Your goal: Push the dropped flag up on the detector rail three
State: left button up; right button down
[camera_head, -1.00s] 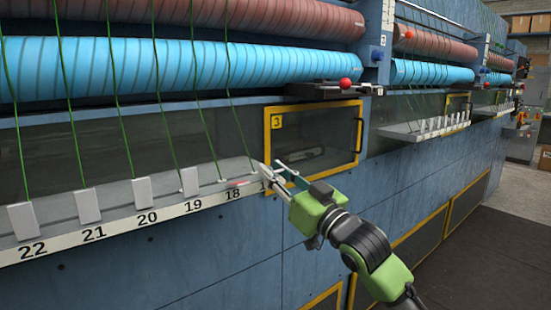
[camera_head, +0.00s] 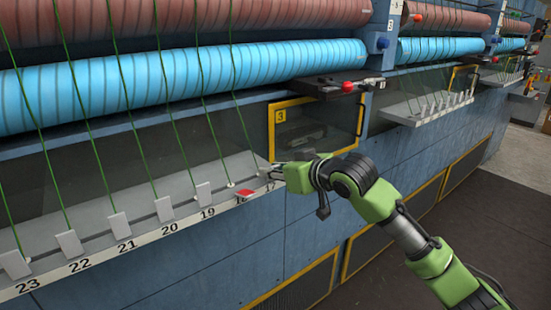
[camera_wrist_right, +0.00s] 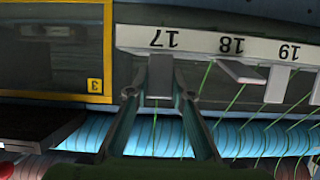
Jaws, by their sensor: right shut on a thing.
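The detector rail (camera_head: 130,240) is a long pale ledge with numbered places and upright white flags, such as the one at 19 (camera_head: 203,195). At 18 a flag (camera_head: 244,193) lies tipped down with red showing. In the right wrist view, where the numbers appear upside down, this flag (camera_wrist_right: 238,72) juts out at a slant. My right gripper (camera_head: 272,174) is at the rail's right end by 17. In the wrist view its fingers (camera_wrist_right: 160,85) close around the grey flag at 17 (camera_wrist_right: 160,72). That flag is hidden in the head view. My left gripper is not in view.
Green threads run from the flags up to the blue roller (camera_head: 180,75). A yellow-framed window (camera_head: 315,125) marked 3 stands just right of the rail end. A red knob (camera_head: 347,87) sits above it. Another rail (camera_head: 430,105) with flags lies farther right.

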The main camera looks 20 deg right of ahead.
jog(key=g, duration=0.1)
jog(key=w+g+h, duration=0.1)
jog(key=g, duration=0.2)
jog(key=shift+w+a+r+g+h, duration=0.15)
jog(key=shift+w+a+g+h, duration=0.15)
jog(key=shift+g, duration=0.1)
dwell(0.4)
jog(key=c, duration=1.8)
grip_release()
jog(key=shift+o, duration=0.2)
jog(key=shift+s+d+r, duration=0.1)
jog(key=shift+r, duration=0.15)
jog(key=v, duration=1.1)
jog(key=shift+r, duration=0.25)
